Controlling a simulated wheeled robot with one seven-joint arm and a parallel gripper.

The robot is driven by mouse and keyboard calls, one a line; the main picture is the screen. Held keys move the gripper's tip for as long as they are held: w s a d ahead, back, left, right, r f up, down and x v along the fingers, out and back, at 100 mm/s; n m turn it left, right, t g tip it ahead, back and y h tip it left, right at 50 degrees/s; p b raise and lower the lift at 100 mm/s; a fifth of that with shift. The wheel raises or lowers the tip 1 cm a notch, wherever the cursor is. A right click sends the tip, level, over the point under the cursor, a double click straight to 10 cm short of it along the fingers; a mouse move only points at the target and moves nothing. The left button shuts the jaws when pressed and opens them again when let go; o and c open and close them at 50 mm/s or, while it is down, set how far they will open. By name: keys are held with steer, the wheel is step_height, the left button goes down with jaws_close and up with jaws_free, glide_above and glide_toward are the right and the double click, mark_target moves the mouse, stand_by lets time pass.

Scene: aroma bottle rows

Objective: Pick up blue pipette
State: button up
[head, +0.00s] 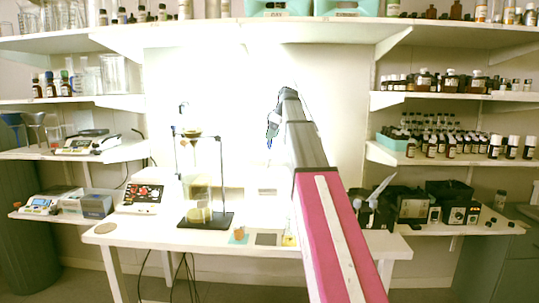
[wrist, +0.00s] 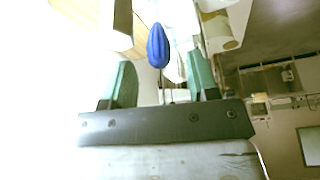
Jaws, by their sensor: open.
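The blue pipette (wrist: 158,45) shows its ribbed blue bulb in the wrist view, with a thin pale stem below it in the picture. My gripper (wrist: 161,62) is open, with one green finger on each side of the bulb and gaps between. The bulb lies at or just beyond the fingertips; I cannot tell the exact depth. In the head view my gripper (head: 272,129) is small and raised above the table, in front of the bright back wall. A small blue spot just below it seems to be the bulb. The stem's lower end cannot be made out.
The white table (head: 125,236) holds a black-based stand (head: 206,219) with glassware left of my arm. An orange block (head: 239,233) and a dark square (head: 266,239) lie at its front. Shelves of bottles flank both sides. A black device (head: 411,205) stands at right.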

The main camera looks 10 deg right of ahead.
mark_target(268, 143)
steer(key=shift+x, duration=2.4)
steer(key=c, duration=0.7)
steer(key=shift+o, duration=0.2)
step_height(268, 143, up, 10)
steer(key=shift+f, duration=0.2)
steer(key=shift+r, duration=0.25)
steer(key=shift+s, duration=0.1)
